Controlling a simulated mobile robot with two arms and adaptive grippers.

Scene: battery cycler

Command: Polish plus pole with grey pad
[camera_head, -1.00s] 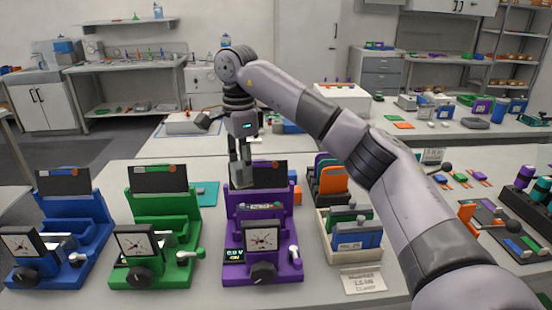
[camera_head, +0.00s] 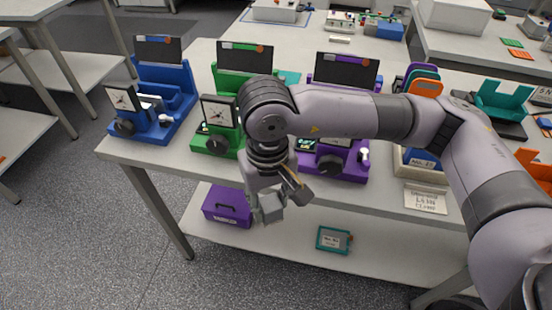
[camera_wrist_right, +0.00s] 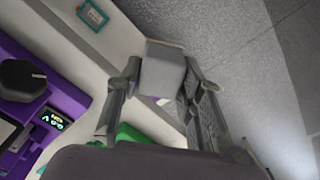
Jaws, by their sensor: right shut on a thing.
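My right gripper (camera_head: 266,206) is shut on a small grey block, the grey pad (camera_head: 271,209). It holds the pad in the air in front of the table edge, above the lower shelf. In the right wrist view the pad (camera_wrist_right: 162,70) sits between both fingers. A teal cell (camera_head: 333,239) with a pale label and a small orange tab at one side lies on the lower shelf, right of the gripper. It also shows in the right wrist view (camera_wrist_right: 92,14). I cannot tell which contact is the plus pole. My left gripper is not in view.
Blue (camera_head: 166,104), green (camera_head: 214,142) and purple (camera_head: 340,165) cyclers stand along the table (camera_head: 390,194). My right arm partly hides the green and purple ones. A purple box (camera_head: 227,206) stands on the lower shelf (camera_head: 285,248). A labelled tray (camera_head: 424,176) is at right.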

